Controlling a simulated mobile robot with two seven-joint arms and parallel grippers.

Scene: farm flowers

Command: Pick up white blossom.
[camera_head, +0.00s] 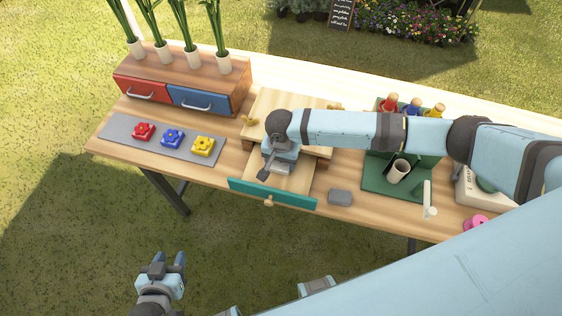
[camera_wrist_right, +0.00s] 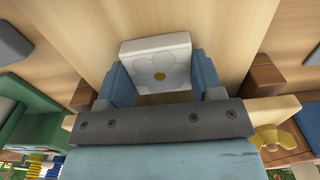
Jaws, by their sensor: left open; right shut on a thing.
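In the head view my right gripper (camera_head: 266,172) is over the open drawer with the teal front (camera_head: 272,194), and the blossom is mostly hidden under the hand. I cannot tell whether the block touches the drawer floor. My left gripper (camera_head: 166,264) is open and empty, over the grass in front of the table.
A grey mat (camera_head: 112,127) at left holds red (camera_head: 143,131), blue (camera_head: 172,139) and yellow (camera_head: 203,146) blossom blocks. Behind it stands a cabinet with red and blue drawers (camera_head: 199,99). A grey block (camera_head: 340,197) and a green stand (camera_head: 375,180) are right of the open drawer.

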